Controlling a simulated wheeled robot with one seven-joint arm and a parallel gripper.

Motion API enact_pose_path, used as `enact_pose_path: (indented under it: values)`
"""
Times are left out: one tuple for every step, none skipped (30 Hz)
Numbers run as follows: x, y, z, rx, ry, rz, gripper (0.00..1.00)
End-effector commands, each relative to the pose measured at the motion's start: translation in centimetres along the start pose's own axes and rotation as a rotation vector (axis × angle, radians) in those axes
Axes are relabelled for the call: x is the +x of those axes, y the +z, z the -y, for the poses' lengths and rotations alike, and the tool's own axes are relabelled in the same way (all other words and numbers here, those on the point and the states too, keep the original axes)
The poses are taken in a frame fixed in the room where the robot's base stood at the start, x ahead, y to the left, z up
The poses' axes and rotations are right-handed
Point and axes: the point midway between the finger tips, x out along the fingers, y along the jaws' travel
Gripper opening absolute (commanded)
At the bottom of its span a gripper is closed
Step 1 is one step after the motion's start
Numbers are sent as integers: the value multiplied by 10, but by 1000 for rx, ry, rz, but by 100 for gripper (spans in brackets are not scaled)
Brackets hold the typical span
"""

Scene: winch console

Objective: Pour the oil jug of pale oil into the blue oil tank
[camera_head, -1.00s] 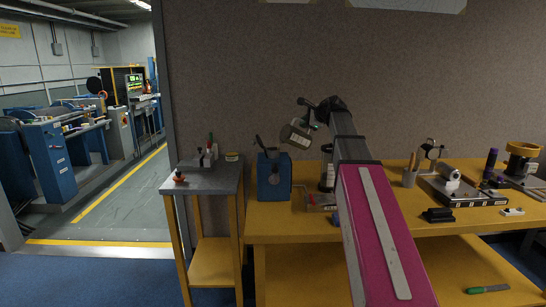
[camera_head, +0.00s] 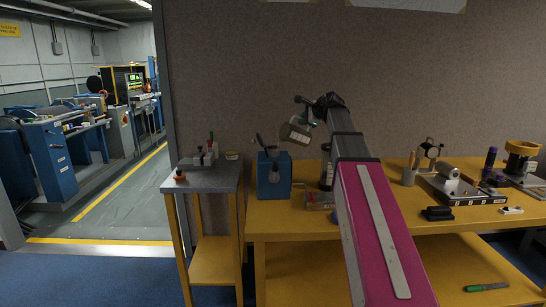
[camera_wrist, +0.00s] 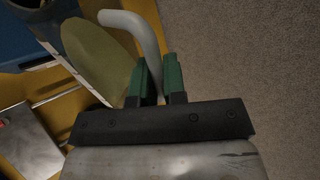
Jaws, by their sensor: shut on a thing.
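The oil jug (camera_head: 293,134) is held tilted in the air, above and slightly right of the blue oil tank (camera_head: 265,184). In the wrist view its yellow-green body (camera_wrist: 98,62) shows beside its pale grey handle (camera_wrist: 140,35). My gripper (camera_head: 311,115) is shut on this handle, with green fingertips (camera_wrist: 160,80) on either side of it. The tank stands at the left end of the yellow bench. A pale patch shows on the tank's front. Whether oil is flowing from the jug is too small to tell.
A dark cup with tools (camera_head: 268,152) is at the tank's top. A grey-topped side table (camera_head: 215,181) stands left, with small items. A wall is close behind.

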Motion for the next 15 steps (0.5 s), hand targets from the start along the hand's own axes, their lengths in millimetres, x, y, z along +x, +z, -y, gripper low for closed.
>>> enact_pose_path:
  values:
    - [0,1,1,-3,-1,-2,0]
    - [0,1,1,-5,-1,-3,0]
    - [0,1,2,-8,-1,-5,0]
    - [0,1,2,-10,-1,-7,0]
    - [0,1,2,-12,-1,-8,0]
    - [0,2,2,-15,-1,-10,0]
    - [0,2,3,-16,-1,-11,0]
    - [0,2,3,-18,-1,-13,0]
    - [0,2,3,-20,-1,-14,0]
    - [0,2,3,-22,-1,-15,0]
    - [0,2,4,-23,-1,-16,0]
    - [0,3,4,-26,-1,-18,0]
    - [0,3,4,-27,-1,-19,0]
    - [0,3,4,-29,-1,-20,0]
    - [0,3,5,-31,-1,-22,0]
